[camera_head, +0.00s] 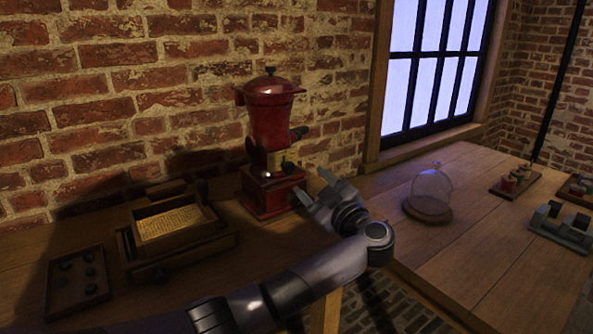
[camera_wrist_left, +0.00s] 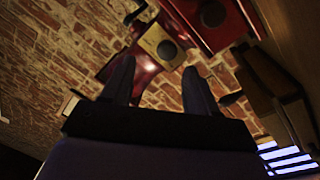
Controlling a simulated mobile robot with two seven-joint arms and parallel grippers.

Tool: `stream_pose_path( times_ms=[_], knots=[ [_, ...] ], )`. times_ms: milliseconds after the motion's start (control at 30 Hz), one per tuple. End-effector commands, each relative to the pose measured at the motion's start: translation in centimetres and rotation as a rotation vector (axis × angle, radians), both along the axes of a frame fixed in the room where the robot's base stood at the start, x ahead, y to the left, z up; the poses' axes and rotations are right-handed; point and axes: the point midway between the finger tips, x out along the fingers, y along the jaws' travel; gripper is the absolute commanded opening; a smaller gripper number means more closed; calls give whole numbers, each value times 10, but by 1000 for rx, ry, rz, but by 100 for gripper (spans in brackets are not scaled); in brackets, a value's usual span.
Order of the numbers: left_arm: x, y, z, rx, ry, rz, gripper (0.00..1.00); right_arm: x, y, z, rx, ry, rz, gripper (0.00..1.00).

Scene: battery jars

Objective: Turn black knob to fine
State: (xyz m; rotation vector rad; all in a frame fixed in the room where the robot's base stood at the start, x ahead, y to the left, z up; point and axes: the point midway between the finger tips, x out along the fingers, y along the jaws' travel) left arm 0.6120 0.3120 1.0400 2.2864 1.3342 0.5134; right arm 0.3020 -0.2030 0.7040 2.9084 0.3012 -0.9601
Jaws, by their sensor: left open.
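A red grinder (camera_head: 270,115) stands on the wooden table against the brick wall. A brass-coloured plate (camera_head: 268,160) is on its middle, with a dark knob (camera_head: 288,168) at its front. In the left wrist view, a round black knob (camera_wrist_left: 168,50) sits on the pale plate (camera_wrist_left: 150,40). My left gripper (camera_head: 318,188) is just right of the grinder's lower part. In the left wrist view its two fingers (camera_wrist_left: 160,78) are spread and empty, with the knob ahead of the gap and apart from them. Any setting marks are too small to read. My right gripper is not in view.
A wooden box with a grainy yellow surface (camera_head: 175,222) and a dark tray with black pieces (camera_head: 78,282) lie left of the grinder. A glass dome (camera_head: 432,190) stands on the right table, with small racks (camera_head: 515,180) beyond. The right table's front is clear.

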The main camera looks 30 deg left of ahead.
Motion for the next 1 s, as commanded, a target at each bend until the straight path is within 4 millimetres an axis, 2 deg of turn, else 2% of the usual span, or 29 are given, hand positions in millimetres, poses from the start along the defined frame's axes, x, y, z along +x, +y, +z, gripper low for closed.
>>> stream_pose_path(
  times_ms=[67,267,700,1000],
  knots=[
    [0,5,6,-30,43,53,59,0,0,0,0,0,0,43],
    [0,14,9,-60,94,101,59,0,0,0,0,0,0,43],
    [23,69,9,-60,92,99,59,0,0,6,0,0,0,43],
    [25,74,8,-61,90,96,59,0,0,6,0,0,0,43]
  ],
)
